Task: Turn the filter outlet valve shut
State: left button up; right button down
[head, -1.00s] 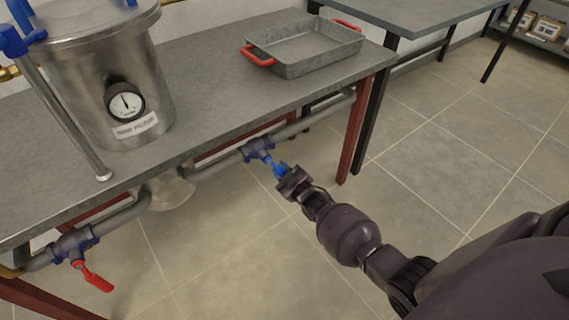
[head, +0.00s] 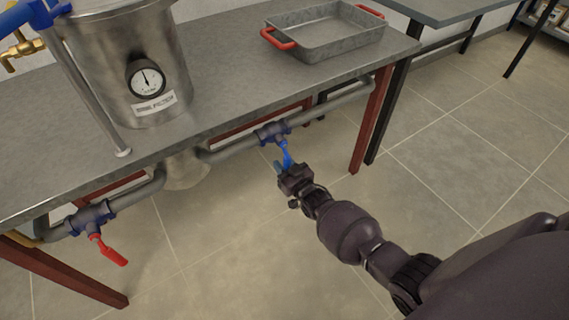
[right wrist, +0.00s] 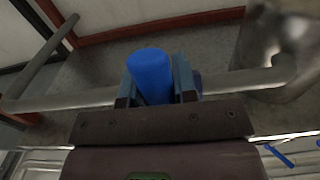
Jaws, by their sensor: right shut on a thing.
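The blue-handled valve (head: 272,133) sits in the grey pipe under the front edge of the bench, right of the filter vessel (head: 135,62). Its blue handle (head: 287,154) points down and slightly right, at an angle to the pipe. My right gripper (head: 286,168) is shut on the end of this handle. In the right wrist view the blue handle (right wrist: 150,72) stands between the two fingers. A second valve (head: 92,215) with a red handle (head: 108,251) is in the pipe at lower left, clear of the gripper. My left gripper is out of view.
The bench (head: 215,103) carries a metal tray (head: 330,47) with red grips. A red-brown bench leg (head: 371,118) stands right of the gripped valve. The pipe (head: 235,147) runs close behind the gripper. The tiled floor (head: 440,150) at right is free.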

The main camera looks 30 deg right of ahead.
jog(key=shift+a, duration=0.1)
jog(key=c, duration=0.9)
grip_release()
jog(key=shift+s, duration=0.3)
pick_arm(q)
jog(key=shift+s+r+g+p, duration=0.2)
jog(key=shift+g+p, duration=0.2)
jog(key=shift+p, duration=0.95)
pick_arm(e)
jog(key=s, duration=1)
jog(key=shift+d, duration=0.2)
jog(key=shift+s, duration=0.1)
